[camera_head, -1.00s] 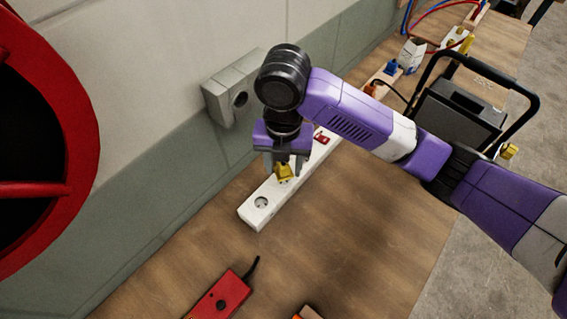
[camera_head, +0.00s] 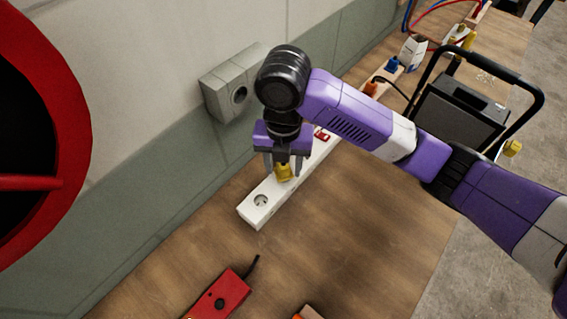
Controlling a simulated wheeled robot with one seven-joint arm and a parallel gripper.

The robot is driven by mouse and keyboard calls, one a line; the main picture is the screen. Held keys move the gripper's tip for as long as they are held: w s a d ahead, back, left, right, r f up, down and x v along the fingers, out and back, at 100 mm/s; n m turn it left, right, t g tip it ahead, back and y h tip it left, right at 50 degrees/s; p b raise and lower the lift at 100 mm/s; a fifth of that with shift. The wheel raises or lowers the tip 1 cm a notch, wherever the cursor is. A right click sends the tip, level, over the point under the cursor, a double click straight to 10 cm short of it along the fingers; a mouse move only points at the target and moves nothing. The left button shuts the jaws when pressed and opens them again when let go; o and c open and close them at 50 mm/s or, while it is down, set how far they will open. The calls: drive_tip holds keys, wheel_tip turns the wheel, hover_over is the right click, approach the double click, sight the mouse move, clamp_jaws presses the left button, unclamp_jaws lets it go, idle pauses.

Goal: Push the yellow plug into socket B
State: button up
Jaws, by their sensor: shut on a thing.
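The yellow plug (camera_head: 284,172) is between the fingers of my gripper (camera_head: 283,168), which is shut on it. The plug is at the white socket strip (camera_head: 254,215), over a spot just up and right of the strip's near round socket (camera_head: 261,201). That near socket is empty. The plug and fingers hide the socket under them, and I cannot tell how far in the plug sits. No socket letters are readable. A red plug or switch (camera_head: 322,135) shows on the strip beyond my gripper.
A grey wall box (camera_head: 231,88) is on the wall behind. A red device (camera_head: 219,299) with a cable lies on the wooden bench (camera_head: 340,240) in front. A black case with a handle (camera_head: 460,112) stands at the right. The middle bench is clear.

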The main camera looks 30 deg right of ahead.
drive_tip(key=shift+f+b, duration=0.65)
drive_tip(key=shift+f, duration=0.15)
drive_tip(key=o, duration=1.5)
drive_tip(key=shift+r, duration=0.15)
drive_tip(key=shift+r+p, duration=2.2)
drive_tip(key=shift+r, duration=0.2)
drive_tip(key=shift+f, duration=0.1)
